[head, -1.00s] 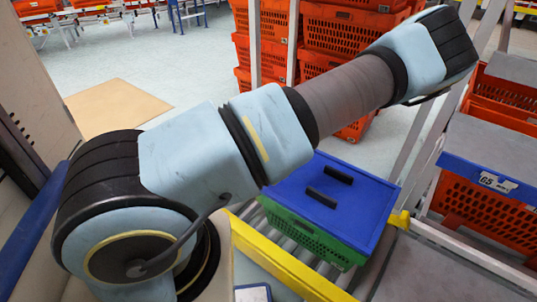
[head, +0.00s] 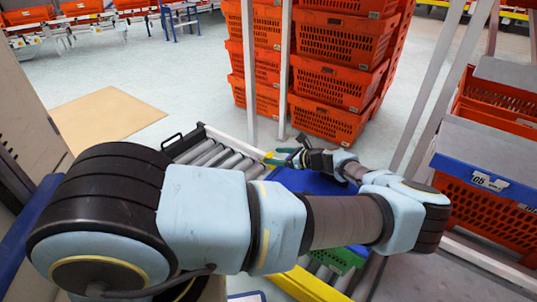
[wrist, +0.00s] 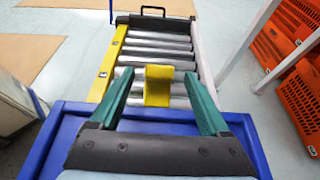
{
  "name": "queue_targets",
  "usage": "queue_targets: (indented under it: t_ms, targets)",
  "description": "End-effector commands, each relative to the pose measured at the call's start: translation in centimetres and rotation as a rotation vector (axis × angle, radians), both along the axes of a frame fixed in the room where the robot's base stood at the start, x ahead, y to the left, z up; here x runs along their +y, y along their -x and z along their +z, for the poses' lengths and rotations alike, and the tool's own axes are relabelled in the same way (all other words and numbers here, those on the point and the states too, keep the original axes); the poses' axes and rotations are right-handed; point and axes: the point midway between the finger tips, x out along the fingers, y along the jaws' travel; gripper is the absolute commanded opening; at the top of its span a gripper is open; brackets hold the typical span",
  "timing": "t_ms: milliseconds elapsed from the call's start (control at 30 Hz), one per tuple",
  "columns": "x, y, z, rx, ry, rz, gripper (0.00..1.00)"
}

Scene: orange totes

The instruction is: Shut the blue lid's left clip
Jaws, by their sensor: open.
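The blue lid (head: 294,180) lies on a green crate (head: 340,258), and my arm hides much of both in the head view. In the wrist view the blue lid (wrist: 62,142) fills the bottom. The yellow left clip (wrist: 158,94) stands at the lid's far edge and sticks out past it over the rollers. My gripper (head: 284,156) is over that end of the lid. In the wrist view my gripper (wrist: 157,76) is open, with one green finger on each side of the clip. I see no finger touching the clip. The lid's handles are hidden.
A roller conveyor (wrist: 155,48) with a yellow side rail (wrist: 110,66) runs on beyond the clip. Stacked orange totes (head: 335,70) stand behind it. A blue-edged shelf (head: 480,178) with orange totes is at the right. Pale posts rise near the conveyor.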

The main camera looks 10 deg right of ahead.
Motion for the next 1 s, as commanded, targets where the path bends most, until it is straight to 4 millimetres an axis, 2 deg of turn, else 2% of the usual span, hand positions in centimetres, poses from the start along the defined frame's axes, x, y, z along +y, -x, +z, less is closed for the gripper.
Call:
queue_targets:
  t_ms: [33, 233, 633, 1000]
  targets:
    - [0.7, -0.6, -0.2, 0.0, -0.003, 0.002, 0.8]
    - [2.1, -2.1, -1.1, 0.0, -0.002, 0.001, 0.8]
    - [2.4, -2.5, -1.5, 0.001, 0.0, 0.001, 0.79]
    - [2.5, -2.5, -1.5, 0.0, 0.001, 0.001, 0.37]
